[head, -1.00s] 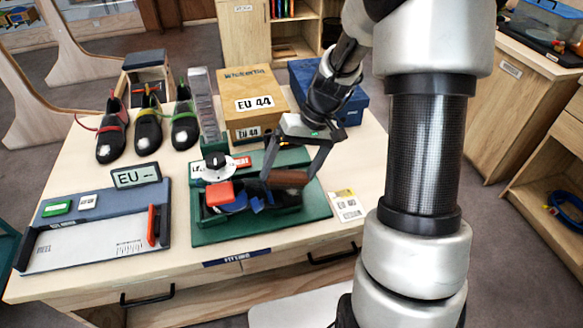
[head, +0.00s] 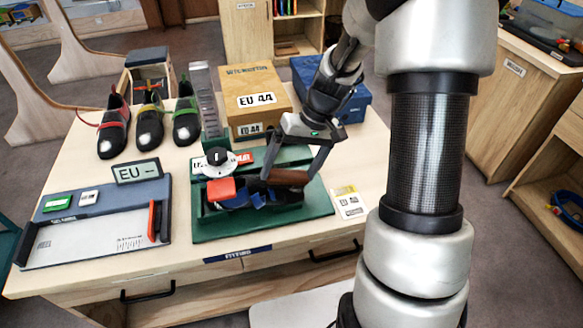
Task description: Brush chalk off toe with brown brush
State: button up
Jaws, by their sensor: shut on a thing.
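My gripper (head: 288,178) is shut on the brown brush (head: 290,177), with one finger at each end. It holds the brush over the right part of the green fixture (head: 318,206). A dark blue item, perhaps a shoe, (head: 262,199) lies in the fixture under a red pad (head: 221,189). The brush hides part of it, and I cannot tell whether they touch. Behind stand three dark shoes with whitish toes: red-trimmed (head: 113,128), yellow-trimmed (head: 149,125) and green-trimmed (head: 186,122).
A grey tray (head: 95,240) and EU display (head: 137,172) are at left. A card (head: 349,203) lies at right.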

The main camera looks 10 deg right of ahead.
aim_at(300, 174)
jog(key=shift+a+f, duration=0.1)
jog(key=shift+f, duration=0.1)
jog(key=shift+d+f+b, duration=0.25)
jog(key=shift+d, duration=0.55)
jog(key=shift+d+f+b, duration=0.2)
jog(key=shift+d+b, duration=0.05)
jog(key=shift+d, duration=0.5)
jog(key=shift+d+f+b, duration=0.3)
jog(key=shift+d+f, duration=0.05)
jog(key=shift+d, duration=0.35)
jog(key=shift+d+f+b, duration=0.25)
jog(key=shift+d+f, duration=0.1)
jog(key=shift+d, duration=0.35)
jog(key=shift+f, duration=0.1)
jog(key=shift+a+r+p, duration=0.2)
jog(key=shift+a+r, duration=0.15)
jog(key=shift+a, duration=0.65)
jog(key=shift+a+r+p, duration=0.15)
jog(key=shift+a+r, duration=0.25)
jog(key=shift+a, duration=0.6)
jog(key=shift+a+r+p, duration=0.2)
jog(key=shift+a+r, duration=0.15)
jog(key=shift+a, duration=0.65)
jog(key=shift+p+v, duration=2)
jog(key=shift+v, duration=1)
